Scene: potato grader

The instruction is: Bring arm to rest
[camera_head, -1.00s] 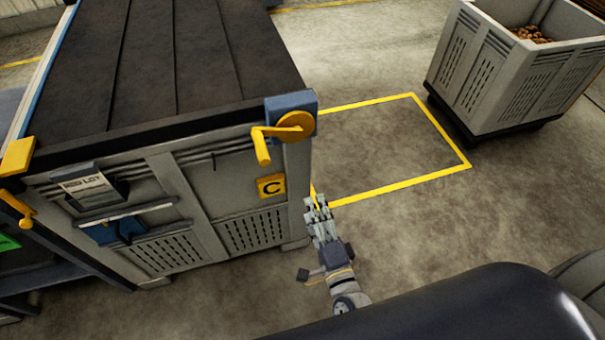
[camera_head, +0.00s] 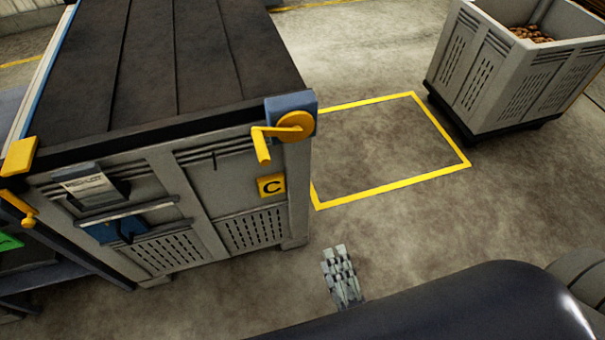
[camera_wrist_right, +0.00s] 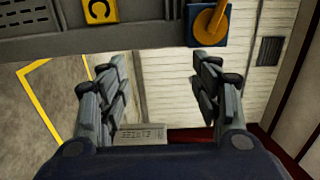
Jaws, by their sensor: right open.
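My right gripper (camera_head: 340,272) is low over the concrete floor in the head view, just beyond the dark part of my own body at the bottom edge. In the right wrist view its two fingers (camera_wrist_right: 158,85) stand wide apart with nothing between them. The gripper is apart from the grey crate (camera_head: 190,185) marked C. The rest of the right arm is hidden in the head view. My left gripper is not in view.
The grey crate has a yellow crank (camera_head: 290,128) at its top corner, also in the right wrist view (camera_wrist_right: 211,22). A yellow floor outline (camera_head: 385,187) is empty. A crate of potatoes (camera_head: 510,85) stands at the upper right. The floor around my gripper is clear.

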